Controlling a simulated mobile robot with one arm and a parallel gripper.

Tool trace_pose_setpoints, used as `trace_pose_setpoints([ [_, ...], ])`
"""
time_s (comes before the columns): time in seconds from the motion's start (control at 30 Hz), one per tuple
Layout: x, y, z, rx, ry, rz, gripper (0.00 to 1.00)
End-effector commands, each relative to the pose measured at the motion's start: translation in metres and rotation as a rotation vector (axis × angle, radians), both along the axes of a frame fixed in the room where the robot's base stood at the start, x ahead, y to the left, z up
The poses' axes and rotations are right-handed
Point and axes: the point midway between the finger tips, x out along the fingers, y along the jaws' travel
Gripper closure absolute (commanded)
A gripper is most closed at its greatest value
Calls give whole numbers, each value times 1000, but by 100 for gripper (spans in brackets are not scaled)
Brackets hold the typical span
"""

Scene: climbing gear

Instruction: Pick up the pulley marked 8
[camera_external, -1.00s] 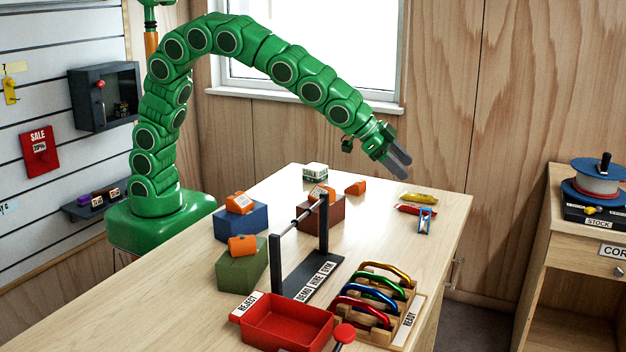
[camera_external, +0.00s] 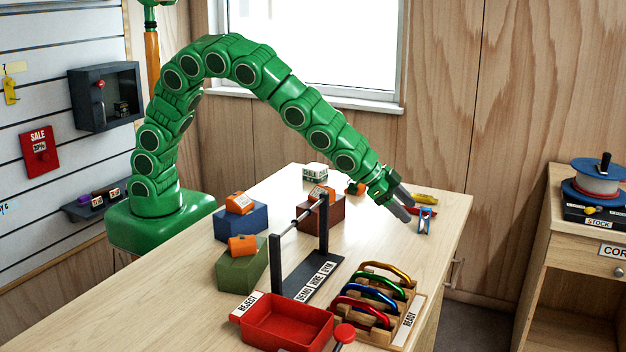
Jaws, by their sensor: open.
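I cannot read a number 8 on anything, so I cannot tell which piece is the pulley. A small blue piece (camera_external: 425,221), too small to make out, stands at the right side of the table. My gripper (camera_external: 407,206) is open and empty, fingers pointing down to the right, just left of the blue piece. It partly hides the red piece. I cannot tell whether a finger touches anything.
Orange pieces sit on a blue block (camera_external: 243,223), a green block (camera_external: 240,272) and a dark red block (camera_external: 334,212). A black bar stand (camera_external: 275,265) rises mid-table. In front are a red reject tray (camera_external: 287,322) and a rack of coloured carabiners (camera_external: 384,287).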

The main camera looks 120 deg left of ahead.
Motion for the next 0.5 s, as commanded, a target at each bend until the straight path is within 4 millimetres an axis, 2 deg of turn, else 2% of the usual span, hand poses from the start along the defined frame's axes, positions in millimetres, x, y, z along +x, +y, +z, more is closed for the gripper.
trace_pose_setpoints([
  [0.23,8,5,-8,0,-1,1,40],
  [0.5,27,12,-28,-1,-1,0,40],
])
